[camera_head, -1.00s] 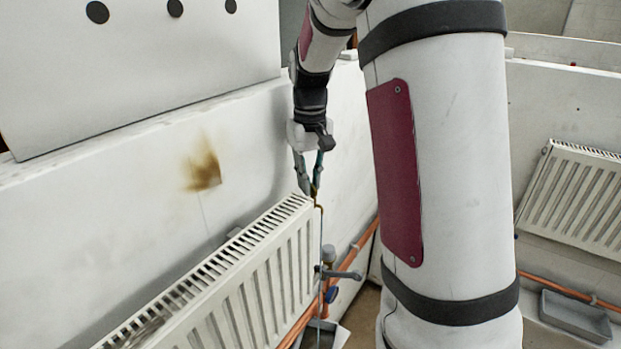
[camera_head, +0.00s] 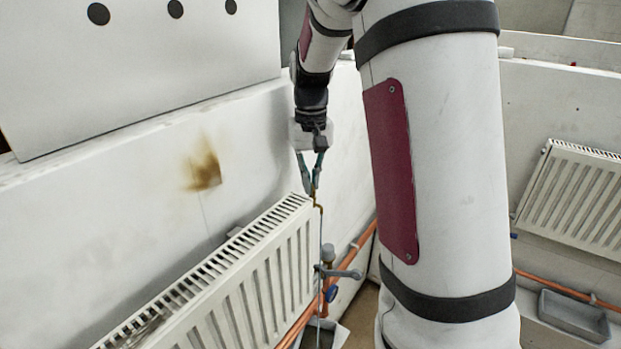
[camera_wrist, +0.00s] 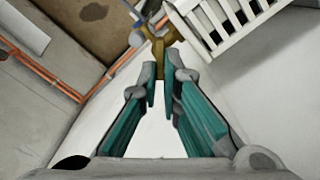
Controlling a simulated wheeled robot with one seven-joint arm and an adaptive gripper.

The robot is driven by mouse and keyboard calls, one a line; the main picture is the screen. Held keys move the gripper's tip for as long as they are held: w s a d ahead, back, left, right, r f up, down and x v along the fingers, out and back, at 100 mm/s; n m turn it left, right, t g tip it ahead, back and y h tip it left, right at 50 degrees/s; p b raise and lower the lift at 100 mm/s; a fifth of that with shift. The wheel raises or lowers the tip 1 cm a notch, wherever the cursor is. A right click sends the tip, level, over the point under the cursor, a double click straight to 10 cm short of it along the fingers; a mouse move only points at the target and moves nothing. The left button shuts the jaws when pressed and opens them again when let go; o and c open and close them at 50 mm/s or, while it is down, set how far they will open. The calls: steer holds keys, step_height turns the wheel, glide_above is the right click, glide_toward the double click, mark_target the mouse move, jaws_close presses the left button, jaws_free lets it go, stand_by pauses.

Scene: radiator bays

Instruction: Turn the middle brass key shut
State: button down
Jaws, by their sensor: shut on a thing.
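In the wrist view, the brass key (camera_wrist: 158,58) shows just beyond my fingertips, with short arms spreading to the sides. My gripper (camera_head: 313,188) points down at it from above, its teal fingers closed in on the brass. In the wrist view my gripper (camera_wrist: 161,76) has one finger on each side of the key's near end. The fingertips hide part of the key, and its exact angle is hard to tell.
A grey valve (camera_head: 338,272) and copper pipes (camera_head: 362,240) lie below the radiator's end. A second radiator (camera_head: 575,195) hangs on the right wall above a grey tray (camera_head: 574,315). A white wall with a brown stain (camera_head: 204,165) stands behind.

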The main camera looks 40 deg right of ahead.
steer(key=m, duration=0.3)
steer(key=m+p, duration=0.1)
steer(key=m, duration=0.5)
steer(key=shift+s+d+r, duration=0.1)
steer(key=shift+s+d, duration=0.2)
steer(key=shift+d, duration=0.1)
steer(key=shift+m, duration=0.3)
steer(key=c, duration=2.1)
jaws_free()
steer(key=shift+o, duration=0.2)
step_height(320, 180, up, 12)
steer(key=shift+s, duration=0.1)
